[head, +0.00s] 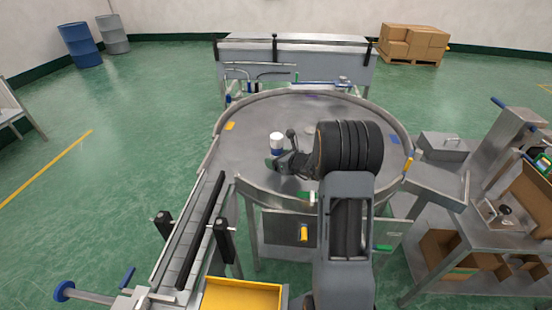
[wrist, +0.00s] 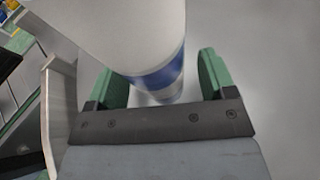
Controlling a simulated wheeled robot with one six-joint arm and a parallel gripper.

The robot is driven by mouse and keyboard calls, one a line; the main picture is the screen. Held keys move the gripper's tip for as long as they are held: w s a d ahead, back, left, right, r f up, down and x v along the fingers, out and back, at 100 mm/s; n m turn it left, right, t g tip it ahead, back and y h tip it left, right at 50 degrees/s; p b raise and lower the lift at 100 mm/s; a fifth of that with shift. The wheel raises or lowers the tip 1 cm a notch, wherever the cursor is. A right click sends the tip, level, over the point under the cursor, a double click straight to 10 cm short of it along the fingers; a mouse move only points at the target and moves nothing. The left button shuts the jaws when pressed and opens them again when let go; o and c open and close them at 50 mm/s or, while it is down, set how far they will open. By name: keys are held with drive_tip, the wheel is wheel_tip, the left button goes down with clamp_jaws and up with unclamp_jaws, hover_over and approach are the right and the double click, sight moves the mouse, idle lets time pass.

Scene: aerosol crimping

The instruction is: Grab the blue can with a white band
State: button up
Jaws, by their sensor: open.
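A can (head: 277,141) with a white upper part and blue below stands on the round grey table (head: 240,155), left of my forearm. In the wrist view the can (wrist: 152,50) is large and close, mostly white with a blue band near its far end. My gripper (wrist: 160,84) is open, with one green finger on each side of the can's far end. A sliver of grey surface shows between the can and the right finger; contact at the left finger is unclear. In the head view my gripper (head: 276,160) is small, at the can's lower part.
A raised rim (head: 214,150) runs round the table. A conveyor (head: 190,240) joins it at the front left, beside a yellow tray (head: 240,296). A workbench with cardboard boxes (head: 455,252) stands at right. The table's back left is mostly clear.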

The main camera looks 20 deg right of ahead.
drive_tip(key=c, duration=1.1)
drive_tip(key=shift+r, duration=0.1)
